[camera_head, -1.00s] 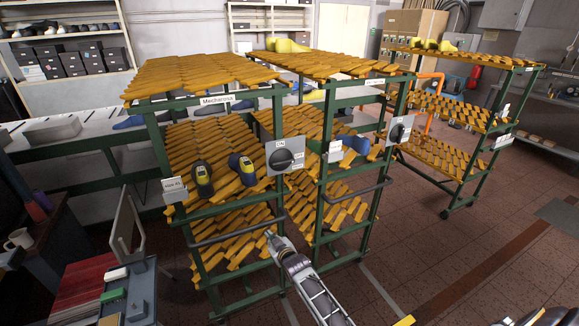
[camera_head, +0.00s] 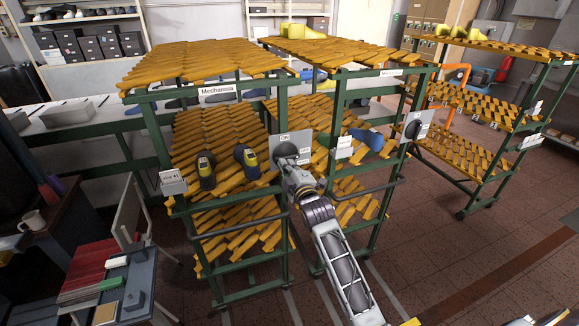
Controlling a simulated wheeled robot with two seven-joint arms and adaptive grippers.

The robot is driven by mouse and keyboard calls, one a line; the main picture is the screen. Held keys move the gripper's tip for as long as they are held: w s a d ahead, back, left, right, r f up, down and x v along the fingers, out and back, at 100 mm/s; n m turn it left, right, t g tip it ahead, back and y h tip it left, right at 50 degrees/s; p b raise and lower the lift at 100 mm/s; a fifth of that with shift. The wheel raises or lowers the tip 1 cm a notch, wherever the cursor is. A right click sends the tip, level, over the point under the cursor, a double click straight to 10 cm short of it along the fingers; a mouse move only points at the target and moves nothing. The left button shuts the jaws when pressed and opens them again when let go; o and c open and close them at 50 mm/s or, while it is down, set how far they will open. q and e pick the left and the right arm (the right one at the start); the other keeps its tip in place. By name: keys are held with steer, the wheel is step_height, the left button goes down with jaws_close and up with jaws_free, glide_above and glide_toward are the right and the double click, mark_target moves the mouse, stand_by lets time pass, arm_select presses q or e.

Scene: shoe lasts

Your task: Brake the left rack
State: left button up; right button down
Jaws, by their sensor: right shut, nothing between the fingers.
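The left rack (camera_head: 211,95) is a green frame with slanted yellow slatted shelves and a "Mechanosa" label. Its grey brake plate (camera_head: 279,139) is on its right front post, marked "ON" at the top, with a dark round knob (camera_head: 286,152). My right gripper (camera_head: 291,166) is shut and empty, with its tip at the knob's lower edge. It partly hides the knob, and I cannot tell whether they touch.
Two dark-and-yellow shoe lasts (camera_head: 206,170) stand on the left rack's middle shelf. A second rack (camera_head: 335,51) with its own brake plate (camera_head: 417,126) stands close on the right. A small table (camera_head: 112,290) is at lower left.

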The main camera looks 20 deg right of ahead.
steer(key=n, duration=0.3)
steer(key=shift+f+n, duration=0.3)
steer(key=shift+n, duration=0.1)
steer(key=shift+w, duration=0.15)
steer(key=b, duration=0.3)
glide_toward(275, 148)
steer(key=shift+w, duration=0.8)
steer(key=shift+w+r, duration=0.15)
steer(key=shift+w, duration=1.05)
steer(key=shift+w+r, duration=0.2)
steer(key=shift+w, duration=1.05)
steer(key=shift+f, duration=0.2)
